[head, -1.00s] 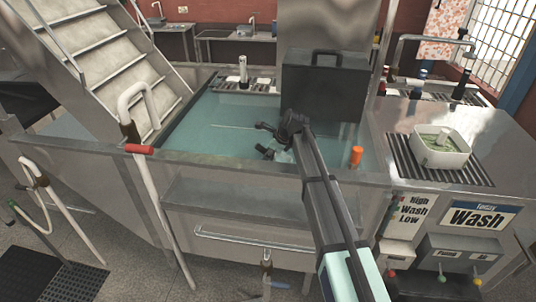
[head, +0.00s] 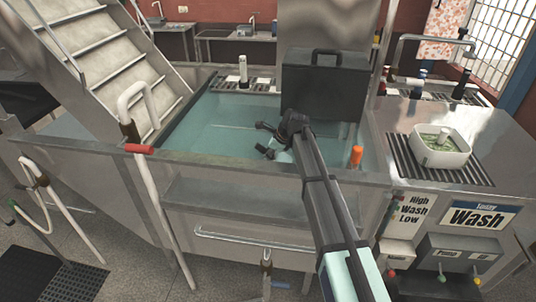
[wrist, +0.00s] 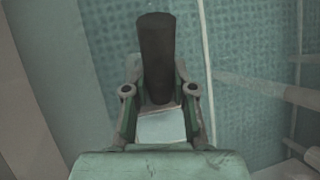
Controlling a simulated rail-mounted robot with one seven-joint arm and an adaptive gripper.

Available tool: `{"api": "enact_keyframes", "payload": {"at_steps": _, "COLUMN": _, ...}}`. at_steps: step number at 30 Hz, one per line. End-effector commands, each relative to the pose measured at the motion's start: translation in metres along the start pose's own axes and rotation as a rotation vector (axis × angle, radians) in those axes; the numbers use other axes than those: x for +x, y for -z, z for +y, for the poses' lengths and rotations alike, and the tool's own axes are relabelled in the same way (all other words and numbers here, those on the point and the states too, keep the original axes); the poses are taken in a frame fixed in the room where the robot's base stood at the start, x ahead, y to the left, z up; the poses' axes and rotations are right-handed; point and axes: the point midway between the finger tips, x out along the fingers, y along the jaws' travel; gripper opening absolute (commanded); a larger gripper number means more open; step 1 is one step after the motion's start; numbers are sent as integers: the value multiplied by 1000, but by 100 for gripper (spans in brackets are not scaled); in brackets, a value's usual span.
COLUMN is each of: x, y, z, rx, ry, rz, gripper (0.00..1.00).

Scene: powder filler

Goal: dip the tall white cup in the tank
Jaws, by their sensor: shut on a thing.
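The water tank (head: 290,179) fills the middle of the head view. My gripper (head: 266,140) is down inside the tank at the water, near the front wall. In the wrist view my gripper (wrist: 161,92) has its two fingers on either side of a tall cylinder (wrist: 155,52), shut on it. The cylinder looks dark there, so I cannot tell its true colour or whether it is the white cup. A tall white vessel (head: 243,70) stands upright on the ledge behind the tank. The wrist view is tinted teal, with tiled tank surfaces around.
A black case (head: 322,90) stands at the tank's back right. An orange cylinder (head: 356,156) is at the right front rim. A white basin (head: 440,158) sits on the right rack. A white pipe rail (head: 160,200) with a red band stands at the left.

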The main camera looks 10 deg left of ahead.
Motion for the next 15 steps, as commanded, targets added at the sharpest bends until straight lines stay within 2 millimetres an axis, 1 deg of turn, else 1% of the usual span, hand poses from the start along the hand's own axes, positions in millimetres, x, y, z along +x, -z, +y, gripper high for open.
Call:
{"api": "enact_keyframes", "payload": {"at_steps": 7, "x": -3, "y": -2, "z": -1, "rx": 0, "ry": 0, "rz": 0, "gripper": 0}}
{"api": "enact_keyframes", "payload": {"at_steps": 15, "x": -20, "y": -11, "z": -4, "rx": 0, "ry": 1, "rz": 0, "gripper": 0}}
